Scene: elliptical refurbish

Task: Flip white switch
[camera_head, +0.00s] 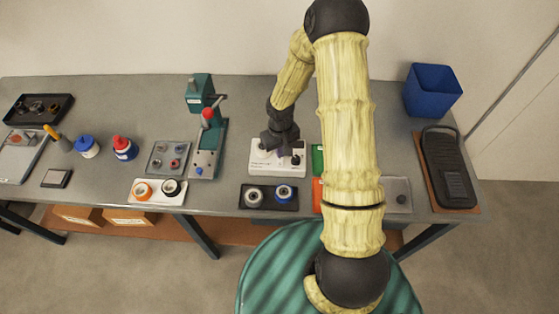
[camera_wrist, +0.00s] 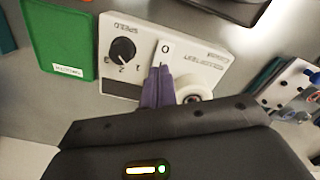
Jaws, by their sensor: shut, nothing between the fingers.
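The white switch (camera_wrist: 166,48) is a rocker marked "O" on a white control panel (camera_wrist: 205,43), shown in the wrist view. A black speed knob (camera_wrist: 122,50) sits to its left and a round white part (camera_wrist: 194,94) to its lower right. My gripper (camera_wrist: 160,72) is shut and empty, with its purple fingertips at the lower end of the switch, hiding that part. I cannot tell whether they touch it. In the head view my gripper (camera_head: 270,147) points down over the white panel unit (camera_head: 279,170) on the bench; the switch is hidden there.
A green card (camera_wrist: 60,35) lies beside the panel. A dark tray (camera_head: 269,205) with two round parts lies in front. A teal press (camera_head: 201,95) stands to the left.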

